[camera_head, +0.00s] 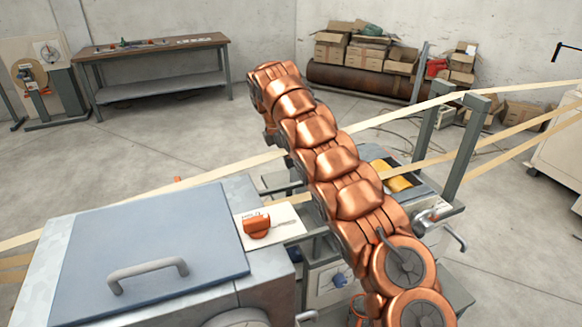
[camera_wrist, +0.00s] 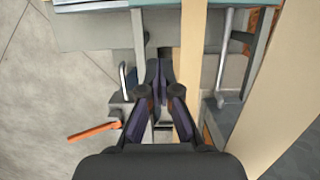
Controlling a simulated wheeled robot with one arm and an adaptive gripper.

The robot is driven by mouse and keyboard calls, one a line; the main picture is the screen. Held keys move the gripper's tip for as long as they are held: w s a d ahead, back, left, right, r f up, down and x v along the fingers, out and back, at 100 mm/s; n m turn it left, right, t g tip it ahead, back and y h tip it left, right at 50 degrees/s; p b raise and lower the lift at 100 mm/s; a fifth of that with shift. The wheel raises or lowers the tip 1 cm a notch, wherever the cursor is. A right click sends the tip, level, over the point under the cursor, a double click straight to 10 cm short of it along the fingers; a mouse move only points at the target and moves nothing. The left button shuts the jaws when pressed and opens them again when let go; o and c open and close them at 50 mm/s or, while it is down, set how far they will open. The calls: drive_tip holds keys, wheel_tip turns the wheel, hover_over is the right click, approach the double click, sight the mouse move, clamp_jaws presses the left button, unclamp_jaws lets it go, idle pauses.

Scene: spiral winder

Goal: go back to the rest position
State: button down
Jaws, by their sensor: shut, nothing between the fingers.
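My gripper (camera_wrist: 159,72) shows in the wrist view, with its dark fingers together and nothing between them. It is above the winder, just left of a narrow beige strip (camera_wrist: 193,45). In the head view my copper arm reaches across the machine toward the upper left, and my gripper is not visible there. The winder's grey-blue lid (camera_head: 150,240) is closed at the lower left. An orange switch (camera_head: 257,226) on a white plate sits beside it.
Beige strips (camera_head: 232,165) cross the machine, passing a pair of upright posts (camera_head: 466,145) at right. An orange lever (camera_wrist: 94,131) is left of my fingers. A workbench (camera_head: 152,48) and stacked cardboard boxes (camera_head: 368,52) stand at the back. Open floor lies between.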

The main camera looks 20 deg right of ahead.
drive_tip(key=s+d+r+m, duration=0.2)
drive_tip(key=s+r+m, duration=0.15)
drive_tip(key=s, duration=0.35)
drive_tip(key=s+d+r+m+g, duration=0.1)
drive_tip(key=s+r+m, duration=0.1)
drive_tip(key=s+m, duration=0.3)
drive_tip(key=s+d+r+m, duration=0.2)
drive_tip(key=s+r+m, duration=0.1)
drive_tip(key=s, duration=0.5)
drive_tip(key=s+a+f+m+y, duration=0.1)
drive_tip(key=s+a+f+m, duration=0.2)
drive_tip(key=s, duration=1.3)
drive_tip(key=s+a+f+m+g+y, duration=0.1)
drive_tip(key=s+a+f+m, duration=0.3)
drive_tip(key=s, duration=1.2)
wheel_tip(320, 180, down, 2)
drive_tip(key=shift+s+f+m+y, duration=0.2)
drive_tip(key=shift+s+m+y, duration=0.15)
drive_tip(key=shift+m+y, duration=0.1)
